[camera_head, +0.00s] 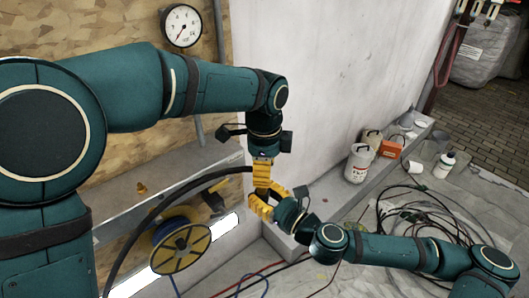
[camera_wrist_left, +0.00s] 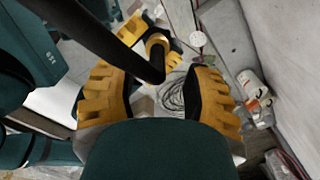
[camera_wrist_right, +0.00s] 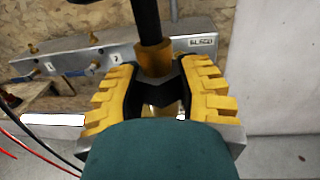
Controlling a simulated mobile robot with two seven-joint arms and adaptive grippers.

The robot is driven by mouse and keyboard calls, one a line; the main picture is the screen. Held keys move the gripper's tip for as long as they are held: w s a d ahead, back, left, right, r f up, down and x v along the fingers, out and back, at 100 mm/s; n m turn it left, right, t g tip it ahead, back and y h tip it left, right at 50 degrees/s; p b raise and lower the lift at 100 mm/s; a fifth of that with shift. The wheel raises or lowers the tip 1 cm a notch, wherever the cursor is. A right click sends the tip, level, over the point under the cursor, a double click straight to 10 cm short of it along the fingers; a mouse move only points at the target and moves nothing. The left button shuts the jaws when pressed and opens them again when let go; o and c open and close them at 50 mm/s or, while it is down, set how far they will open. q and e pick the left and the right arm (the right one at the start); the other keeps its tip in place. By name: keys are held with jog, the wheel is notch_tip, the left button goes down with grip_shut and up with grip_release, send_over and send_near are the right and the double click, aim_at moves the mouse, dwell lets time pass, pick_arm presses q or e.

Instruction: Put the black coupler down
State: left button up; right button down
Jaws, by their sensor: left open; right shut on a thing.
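The black coupler, with a brass-coloured collar (camera_wrist_right: 155,60), is on the end of a thick black hose (camera_head: 150,218). My right gripper (camera_wrist_right: 158,72) is shut on it; the pads hide part of it. The collar also shows in the left wrist view (camera_wrist_left: 157,44). My left gripper (camera_wrist_left: 158,78) is open, with the hose passing in front of its fingers in that view. In the head view my left gripper (camera_head: 263,182) hangs just above my right gripper (camera_head: 268,202), and they overlap, so any contact is unclear.
A grey ledge (camera_head: 185,165) with brass fittings (camera_wrist_right: 93,38) runs along the chipboard wall. A yellow hose reel (camera_head: 181,248) stands below it. White containers (camera_head: 358,163) and an orange box (camera_head: 391,148) sit on a low step at right. Coiled cables (camera_head: 410,212) cover the floor.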

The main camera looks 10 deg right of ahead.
pick_arm(q)
jog(key=shift+f, duration=1.2)
grip_shut()
pick_arm(e)
jog(key=shift+s, duration=0.1)
jog(key=c, duration=0.6)
grip_release()
